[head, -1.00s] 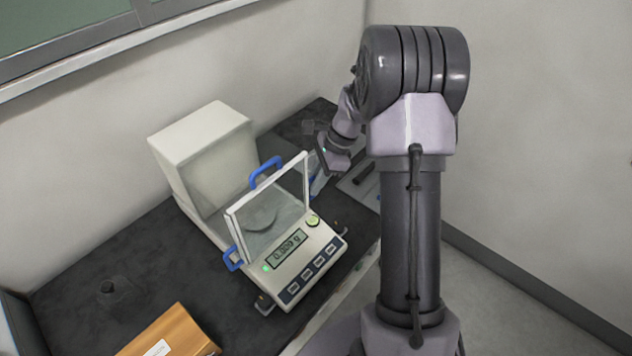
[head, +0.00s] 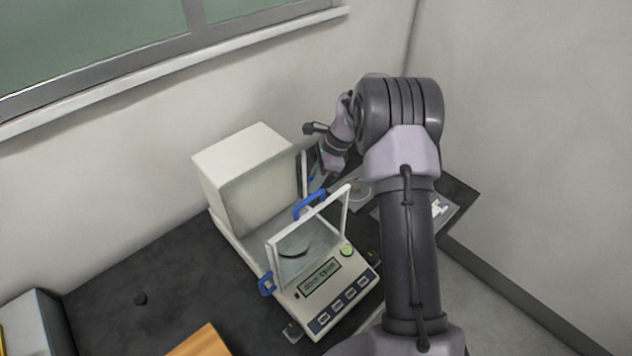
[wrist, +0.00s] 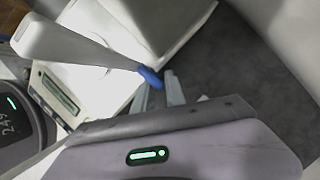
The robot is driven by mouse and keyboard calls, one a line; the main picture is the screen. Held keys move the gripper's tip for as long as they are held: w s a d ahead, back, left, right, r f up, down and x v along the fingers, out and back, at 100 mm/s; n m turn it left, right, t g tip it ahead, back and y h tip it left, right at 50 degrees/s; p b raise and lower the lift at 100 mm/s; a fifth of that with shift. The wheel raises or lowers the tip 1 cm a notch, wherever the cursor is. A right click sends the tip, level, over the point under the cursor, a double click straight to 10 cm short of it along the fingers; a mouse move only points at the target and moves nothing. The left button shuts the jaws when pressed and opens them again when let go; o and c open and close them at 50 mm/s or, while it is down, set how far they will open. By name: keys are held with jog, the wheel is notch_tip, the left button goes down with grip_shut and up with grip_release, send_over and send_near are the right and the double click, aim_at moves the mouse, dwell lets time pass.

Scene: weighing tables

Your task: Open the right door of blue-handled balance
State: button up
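The balance (head: 345,299) stands on the dark table with a lit display, a glass draft shield and a white box-shaped rear housing. One blue handle (head: 310,204) is on the far right side of the shield, another blue handle (head: 267,284) on the near left side. My gripper (head: 308,172) is beside the housing's right side, beyond the right handle, partly hidden. In the wrist view, my gripper's grey fingers (wrist: 158,92) are apart, with a blue handle end (wrist: 150,77) close to their tips. I cannot tell whether they touch.
Walls border the table behind and right.

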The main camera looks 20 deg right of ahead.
jog(key=shift+o, duration=1.3)
jog(key=p+v, duration=0.4)
jog(key=v, duration=1.3)
jog(key=shift+r, duration=0.2)
